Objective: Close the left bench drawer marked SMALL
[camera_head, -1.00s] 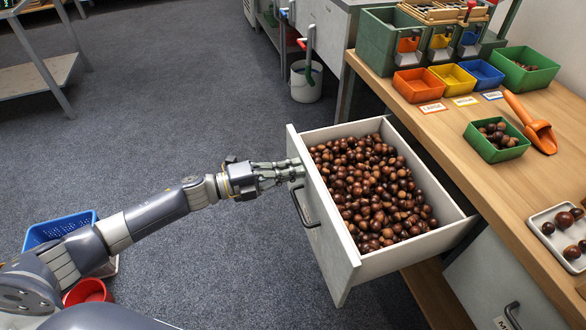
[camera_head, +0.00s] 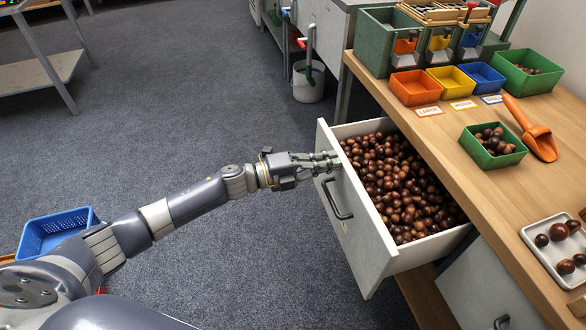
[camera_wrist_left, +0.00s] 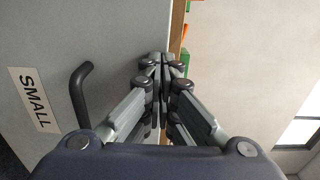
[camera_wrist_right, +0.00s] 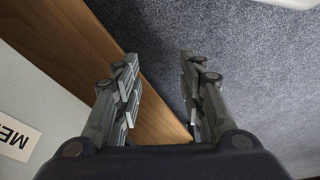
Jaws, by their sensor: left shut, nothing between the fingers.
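The drawer (camera_head: 372,250) is part-way out of the bench and full of brown chestnuts (camera_head: 400,185). Its grey front has a dark handle (camera_head: 337,200); the left wrist view shows the handle (camera_wrist_left: 80,95) and the SMALL label (camera_wrist_left: 33,100). My left gripper (camera_head: 338,161) is shut and empty. Its fingertips are at the upper part of the drawer front, beside the handle, and seem to touch it. My right gripper (camera_wrist_right: 157,88) shows only in the right wrist view, open and empty, near a wooden board and a front with a partly visible label (camera_wrist_right: 20,138).
The wooden bench top (camera_head: 450,155) carries orange, yellow and blue bins, a green tray of chestnuts (camera_head: 492,146), an orange scoop (camera_head: 537,135) and a white tray (camera_head: 545,228). Another drawer front (camera_head: 480,285) is at lower right. A blue basket (camera_head: 50,232) lies at left. Carpet is clear between.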

